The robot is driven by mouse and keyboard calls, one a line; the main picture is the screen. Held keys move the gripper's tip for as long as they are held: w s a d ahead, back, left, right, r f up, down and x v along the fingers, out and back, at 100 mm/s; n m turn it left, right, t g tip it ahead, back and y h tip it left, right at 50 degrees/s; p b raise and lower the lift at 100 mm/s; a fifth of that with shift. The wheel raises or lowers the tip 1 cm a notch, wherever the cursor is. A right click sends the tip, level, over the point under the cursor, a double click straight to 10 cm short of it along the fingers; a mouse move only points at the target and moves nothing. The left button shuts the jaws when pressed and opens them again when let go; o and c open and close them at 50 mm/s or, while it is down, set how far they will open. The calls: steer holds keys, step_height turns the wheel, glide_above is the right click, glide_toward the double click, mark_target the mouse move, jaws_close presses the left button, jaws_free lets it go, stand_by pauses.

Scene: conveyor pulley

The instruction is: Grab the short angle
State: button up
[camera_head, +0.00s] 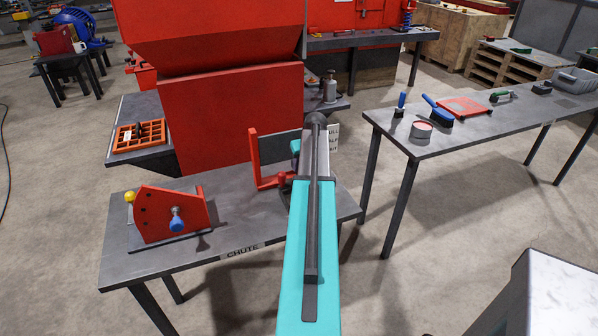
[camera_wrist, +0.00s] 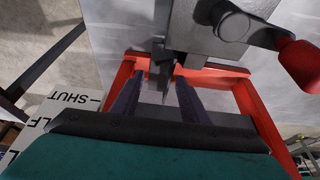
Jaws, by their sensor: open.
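A red angle-shaped piece (camera_head: 253,152) stands on the near table, with one upright leg and a low leg toward my arm. I cannot tell whether it is the short angle. In the wrist view a red frame (camera_wrist: 215,76) spans behind and beside my fingers. My gripper (camera_wrist: 160,84) is open, its two dark fingers apart, pointing toward a grey metal fixture (camera_wrist: 205,38) with a red-knobbed handle (camera_wrist: 298,62). A narrow grey part of it shows between the fingers; contact is unclear.
The near table (camera_head: 225,236) is labelled CHUTE and holds a red plate stand (camera_head: 165,215) with a blue knob. A red machine (camera_head: 235,110) rises behind it. A right-hand table (camera_head: 465,133) carries brushes and a tin (camera_head: 420,131). Bare floor lies between the tables.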

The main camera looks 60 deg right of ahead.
steer(key=shift+p+x, duration=0.65)
steer(key=shift+x, duration=1.25)
steer(key=shift+d, duration=0.15)
jaws_close()
steer(key=shift+w+r, duration=0.1)
steer(key=shift+r, duration=0.15)
